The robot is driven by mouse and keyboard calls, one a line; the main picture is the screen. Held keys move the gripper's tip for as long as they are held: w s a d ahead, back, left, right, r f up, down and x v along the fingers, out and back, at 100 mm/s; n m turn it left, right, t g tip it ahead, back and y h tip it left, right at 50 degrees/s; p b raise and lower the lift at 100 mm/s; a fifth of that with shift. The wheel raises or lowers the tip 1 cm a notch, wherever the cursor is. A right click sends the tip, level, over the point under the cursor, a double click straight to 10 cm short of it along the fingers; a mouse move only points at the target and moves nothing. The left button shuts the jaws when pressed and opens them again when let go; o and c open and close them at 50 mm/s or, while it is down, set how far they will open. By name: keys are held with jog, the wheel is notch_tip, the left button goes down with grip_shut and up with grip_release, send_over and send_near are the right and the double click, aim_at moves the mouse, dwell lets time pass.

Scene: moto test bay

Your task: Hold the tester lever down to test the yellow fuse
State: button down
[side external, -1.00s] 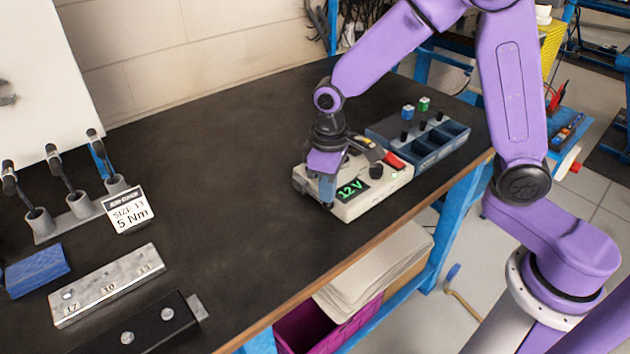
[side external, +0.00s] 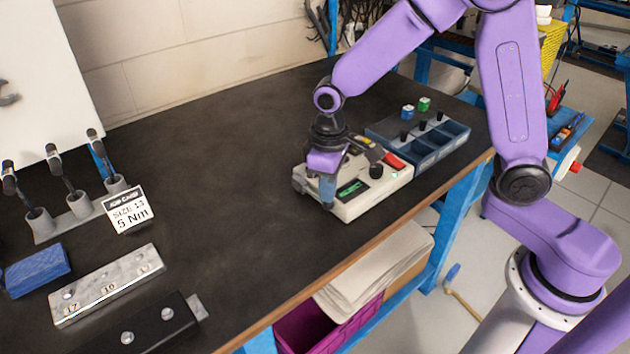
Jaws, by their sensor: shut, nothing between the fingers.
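The cream tester (side external: 385,195) sits on the black bench, with a small dark display (side external: 352,190) whose faint green marks I cannot read. A small yellow piece (side external: 362,139), which looks like the yellow fuse, shows at the tester's back. A red part (side external: 396,160) and a black knob (side external: 376,171) are on its top right. My gripper (side external: 328,203) is shut, pointing down at the tester's left front end, left of the display. No object shows in it. I cannot make out the lever; my gripper may hide it.
A blue-grey compartment tray (side external: 420,152) stands behind and right of the tester, near a blue piece (side external: 407,112) and a green piece (side external: 424,104). A tool holder (side external: 80,206), a metal block (side external: 105,287) and a blue block (side external: 37,270) are at left. The bench middle is clear.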

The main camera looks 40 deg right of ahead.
notch_tip(320, 180, up, 9)
dwell(1.1)
jog(key=s+d+f+n, duration=0.1)
jog(key=s+d+n, duration=0.2)
jog(key=s, duration=0.9)
jog(key=s+d+f+n, duration=0.1)
jog(key=s+d+n, duration=0.2)
jog(key=s, duration=0.9)
jog(key=d, duration=0.3)
jog(key=shift+d+n, duration=0.3)
jog(key=shift+d, duration=0.1)
